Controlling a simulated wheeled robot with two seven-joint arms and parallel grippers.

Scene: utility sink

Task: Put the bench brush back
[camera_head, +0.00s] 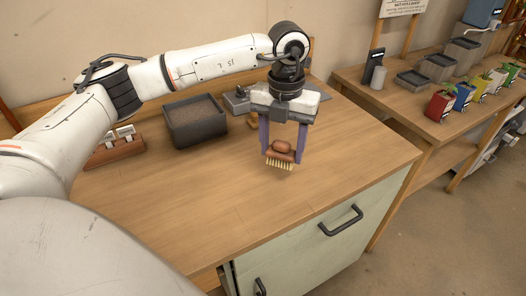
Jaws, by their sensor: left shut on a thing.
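The bench brush (280,156) has a brown wooden back with a rounded knob on top and pale bristles pointing down. My left gripper (281,153) is shut on it, with one purple finger on each side. The brush appears held above the wooden bench top (225,190), bristles toward the front; the exact gap below it is hard to tell. My right gripper is not in view.
A dark bin (194,128) with brown granular fill stands at the back of the bench. A wooden block holder (114,150) is at left. Grey items (237,103) sit behind my gripper. The bench's front and right are clear. Another bench at right holds colourful potted plants (440,105).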

